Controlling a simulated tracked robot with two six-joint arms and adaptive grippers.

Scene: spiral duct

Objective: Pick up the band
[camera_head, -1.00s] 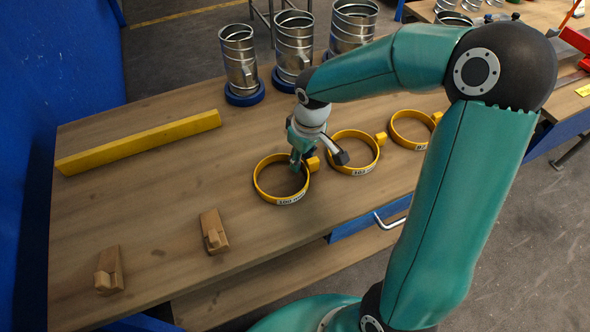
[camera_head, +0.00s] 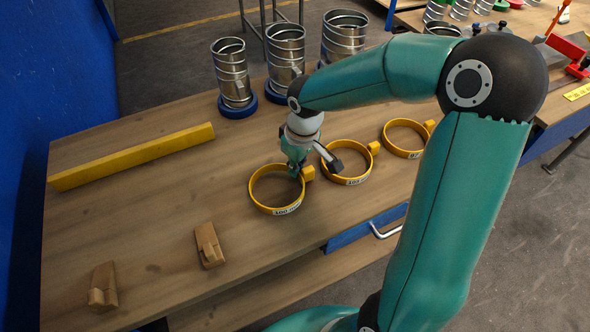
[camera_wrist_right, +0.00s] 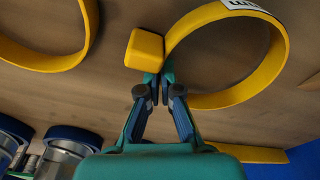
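The band (camera_head: 254,196) is a yellow ring with a white label on its near side and a yellow block at its right. It is the leftmost of three similar rings on the wooden table. My right gripper (camera_head: 296,172) points down at the band's far right side, beside the block. In the right wrist view the band (camera_wrist_right: 262,80) fills the upper right, and my right gripper's fingertips (camera_wrist_right: 159,84) are close together on its wall next to the block. The band appears flat, at or very near the tabletop. My left gripper is out of view.
Two more yellow rings, the middle one (camera_head: 347,181) and the far one (camera_head: 403,156), lie to the right. Several metal ducts (camera_head: 231,75) on blue bases stand behind. A yellow bar (camera_head: 130,158) and two wooden blocks (camera_head: 209,246) lie left; table between them is clear.

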